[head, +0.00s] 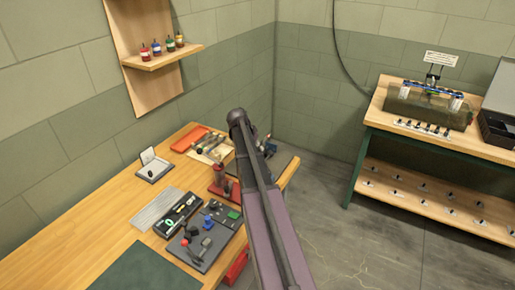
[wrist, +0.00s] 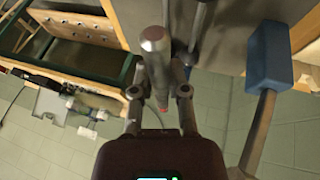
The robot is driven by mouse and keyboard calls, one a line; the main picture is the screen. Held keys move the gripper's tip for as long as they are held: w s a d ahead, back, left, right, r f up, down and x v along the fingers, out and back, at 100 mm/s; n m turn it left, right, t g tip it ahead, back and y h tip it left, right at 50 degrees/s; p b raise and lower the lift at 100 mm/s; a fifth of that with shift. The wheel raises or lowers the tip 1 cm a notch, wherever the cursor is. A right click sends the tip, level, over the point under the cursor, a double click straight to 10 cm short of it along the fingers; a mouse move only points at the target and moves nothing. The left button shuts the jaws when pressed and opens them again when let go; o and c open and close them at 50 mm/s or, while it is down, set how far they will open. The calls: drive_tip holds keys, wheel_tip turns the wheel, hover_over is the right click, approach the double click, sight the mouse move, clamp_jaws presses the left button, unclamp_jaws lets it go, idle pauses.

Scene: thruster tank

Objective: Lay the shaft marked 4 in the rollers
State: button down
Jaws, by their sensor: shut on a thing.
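My gripper (wrist: 160,98) is shut on a grey metal shaft (wrist: 155,60) in the wrist view. The shaft stands between the two fingers, with a broad rounded end at the top and a red tip at the lower end. No number can be read on it, so I cannot tell if it is the one marked 4. In the head view my arm hides the gripper and the held shaft. Several dark rods lie on a pale sheet (head: 216,157) at the bench's far end. I cannot make out the rollers for certain in either view.
The wooden bench (head: 105,215) carries a red tray (head: 189,139), a black case (head: 178,213) and a grey board (head: 205,250). A blue-headed mallet (wrist: 268,55) is right of the held shaft in the wrist view. A second bench (head: 450,146) bears a tank (head: 428,106). Floor between is clear.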

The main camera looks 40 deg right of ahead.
drive_tip(key=shift+f+b, duration=3.25)
drive_tip(key=shift+f, duration=0.25)
drive_tip(key=c, duration=0.5)
unclamp_jaws()
drive_tip(key=shift+c, duration=0.2)
drive_tip(key=shift+r, duration=0.1)
